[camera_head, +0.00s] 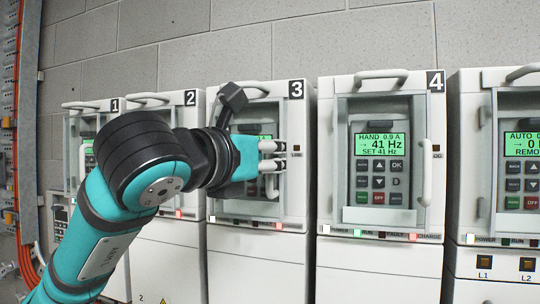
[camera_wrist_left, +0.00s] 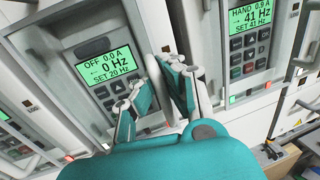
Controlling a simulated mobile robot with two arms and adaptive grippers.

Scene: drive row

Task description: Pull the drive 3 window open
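Drive 3 (camera_head: 296,120) stands in the middle of the head view, marked by a black 3 label. Its window looks closed against the front. My left gripper (camera_head: 272,156) is at the right side of this window, at its upright pale handle (camera_head: 272,187). In the left wrist view the handle (camera_wrist_left: 155,88) lies between the two fingers of my left gripper (camera_wrist_left: 158,92), which look closed on it. Beside it is the drive 3 display (camera_wrist_left: 106,66), reading OFF, 0 Hz, SET 20 Hz. My arm hides much of drive 3's left part. My right gripper is not in view.
Drive 4 (camera_head: 328,200) stands close on the right, its window handle (camera_head: 426,172) sticking out. A further drive (camera_head: 468,150) is at the right edge. Drives 1 and 2 are on the left, partly behind my arm. A grey block wall (camera_head: 240,40) is behind the row.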

